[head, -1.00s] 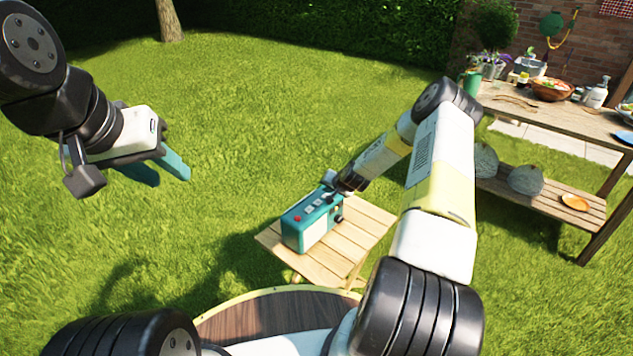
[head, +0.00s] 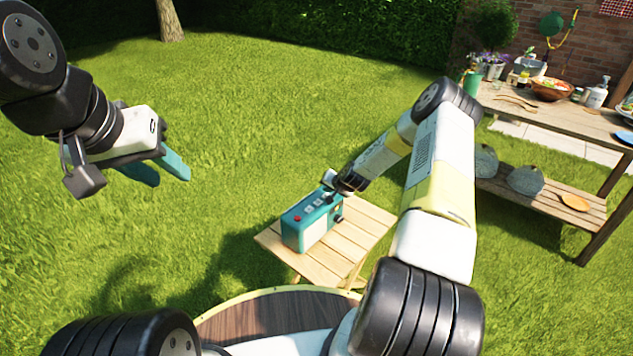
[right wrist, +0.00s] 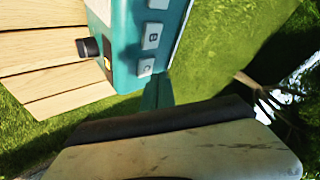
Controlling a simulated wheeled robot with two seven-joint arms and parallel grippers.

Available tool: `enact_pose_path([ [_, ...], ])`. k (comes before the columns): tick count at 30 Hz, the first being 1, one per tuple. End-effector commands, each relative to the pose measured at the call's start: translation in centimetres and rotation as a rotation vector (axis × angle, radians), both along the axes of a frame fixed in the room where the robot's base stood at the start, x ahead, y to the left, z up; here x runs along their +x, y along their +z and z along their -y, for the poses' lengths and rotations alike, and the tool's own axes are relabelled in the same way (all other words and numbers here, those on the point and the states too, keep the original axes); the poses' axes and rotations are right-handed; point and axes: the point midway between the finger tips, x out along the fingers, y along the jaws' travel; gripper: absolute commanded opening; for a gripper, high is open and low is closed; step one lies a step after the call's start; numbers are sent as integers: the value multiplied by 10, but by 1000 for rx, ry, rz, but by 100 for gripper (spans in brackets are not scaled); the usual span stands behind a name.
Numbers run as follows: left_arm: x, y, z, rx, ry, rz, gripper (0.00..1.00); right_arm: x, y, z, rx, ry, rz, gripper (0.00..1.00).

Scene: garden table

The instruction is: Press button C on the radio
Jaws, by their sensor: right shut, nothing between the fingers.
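The teal radio (head: 312,222) stands upright on a small slatted wooden table, with a red button and pale buttons on top. In the right wrist view the radio (right wrist: 120,32) shows pale buttons in a row: one marked B (right wrist: 152,37) and, nearer my gripper, one with a faint mark that looks like button C (right wrist: 146,67). My right gripper (right wrist: 158,80) is shut and empty, its teal fingertips right beside that last button; I cannot tell whether they touch it. In the head view my right wrist hides the fingertips. My left gripper (head: 164,173) is open and empty over the grass.
The small wooden table (head: 355,232) has bare slats around the radio. A dark knob (right wrist: 88,47) sticks out of the radio's side. A long wooden table (head: 545,108) at the right holds bowls, bottles and utensils, with a shelf below. Open grass lies left of the radio.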

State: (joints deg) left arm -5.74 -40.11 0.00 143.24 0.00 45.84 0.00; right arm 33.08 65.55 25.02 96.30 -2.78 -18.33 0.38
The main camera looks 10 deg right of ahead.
Motion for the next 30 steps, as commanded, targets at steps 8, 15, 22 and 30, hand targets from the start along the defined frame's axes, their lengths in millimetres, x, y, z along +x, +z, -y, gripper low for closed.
enact_pose_path([
  [8, 0, 0, 0, 0, 0, 0, 36, 0, 0, 0, 0, 0, 0, 0],
  [15, 0, 0, 0, 0, 0, 0, 36, 0, 0, 0, 0, 0, 0, 0],
  [22, 0, 0, 0, 0, 0, 0, 36, 0, -7, 0, 0, 1, -1, 0],
  [30, 0, 0, 0, 0, 0, 0, 36, 0, -8, 0, 0, 0, 0, 0],
])
